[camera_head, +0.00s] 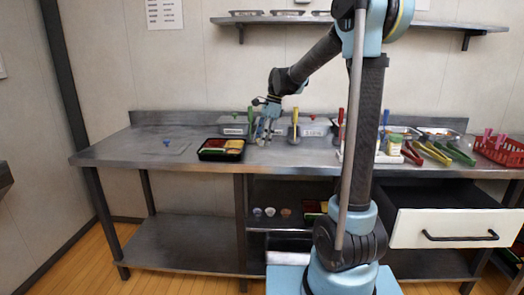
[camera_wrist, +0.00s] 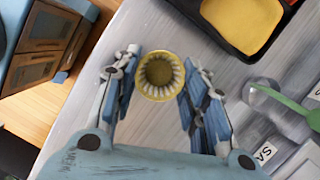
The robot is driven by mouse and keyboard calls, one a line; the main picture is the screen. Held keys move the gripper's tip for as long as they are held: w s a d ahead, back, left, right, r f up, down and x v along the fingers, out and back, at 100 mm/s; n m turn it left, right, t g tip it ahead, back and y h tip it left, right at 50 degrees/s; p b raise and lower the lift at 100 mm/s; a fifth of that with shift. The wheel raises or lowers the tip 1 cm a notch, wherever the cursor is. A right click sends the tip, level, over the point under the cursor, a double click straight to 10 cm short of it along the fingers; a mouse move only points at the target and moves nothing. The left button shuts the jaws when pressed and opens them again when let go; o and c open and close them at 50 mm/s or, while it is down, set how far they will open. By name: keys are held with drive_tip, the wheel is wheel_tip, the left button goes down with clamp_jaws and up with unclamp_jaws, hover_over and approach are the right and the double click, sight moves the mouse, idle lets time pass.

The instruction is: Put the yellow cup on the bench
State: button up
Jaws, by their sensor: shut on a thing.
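The yellow cup (camera_wrist: 158,75) is upright between my gripper's fingers in the wrist view. Its yellow rim, pale ribbed inside and brown bottom show from above. My gripper (camera_wrist: 160,88) is shut on it, with one blue-grey finger on each side. The grey bench (camera_wrist: 95,97) lies below; I cannot tell if the cup touches it. In the head view my gripper (camera_head: 266,134) is over the bench (camera_head: 130,148), just right of the black bento tray (camera_head: 201,155). The cup is too small to make out there.
Tongs (camera_head: 436,153) and a red basket (camera_head: 500,150) are at the right. A white drawer (camera_head: 450,228) is open below. Small cups (camera_head: 270,212) sit on the lower shelf. The bench's left part is mostly clear.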

sight(263, 155)
drive_tip(key=shift+f, duration=2.35)
drive_tip(key=shift+f, duration=0.1)
drive_tip(key=o, duration=0.7)
